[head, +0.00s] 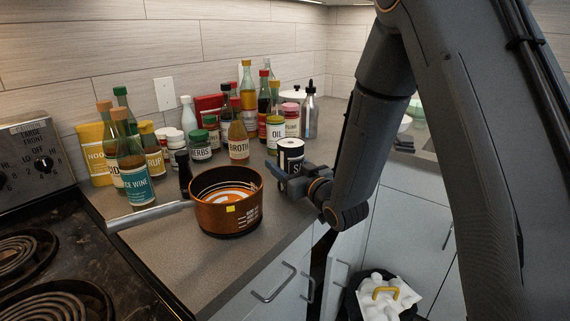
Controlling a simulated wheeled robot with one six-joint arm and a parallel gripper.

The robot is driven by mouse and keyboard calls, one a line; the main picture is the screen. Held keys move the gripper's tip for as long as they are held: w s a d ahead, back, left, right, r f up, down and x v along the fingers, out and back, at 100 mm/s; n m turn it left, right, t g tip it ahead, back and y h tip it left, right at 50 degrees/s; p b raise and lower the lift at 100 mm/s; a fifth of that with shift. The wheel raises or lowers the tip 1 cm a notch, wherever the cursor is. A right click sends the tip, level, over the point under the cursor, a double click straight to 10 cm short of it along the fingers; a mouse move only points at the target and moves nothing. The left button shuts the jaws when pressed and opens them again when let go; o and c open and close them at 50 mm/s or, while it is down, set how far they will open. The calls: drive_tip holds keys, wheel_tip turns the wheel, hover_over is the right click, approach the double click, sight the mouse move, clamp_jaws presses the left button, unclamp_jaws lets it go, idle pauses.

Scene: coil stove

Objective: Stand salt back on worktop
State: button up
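The salt (291,154) is a dark, upright canister with a pale top and a white label on which an "S" shows. It is at the right side of the worktop (250,257), near the front edge. My gripper (284,178) reaches in from the right and is around the lower part of the salt, with a finger at its left side. It looks shut on the salt. The gripper hides the canister's base, so I cannot tell whether it touches the worktop.
A copper-coloured pot (228,216) stands left of my gripper, its handle (150,215) pointing toward the coil stove (95,285). Several bottles and jars crowd behind, including a broth bottle (238,140) and an oil jar (275,132). Bare worktop lies in front of the pot.

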drive_tip(key=o, duration=1.7)
drive_tip(key=shift+c, duration=0.2)
drive_tip(key=shift+r, duration=0.15)
drive_tip(key=b+v, duration=0.1)
drive_tip(key=v, duration=1.1)
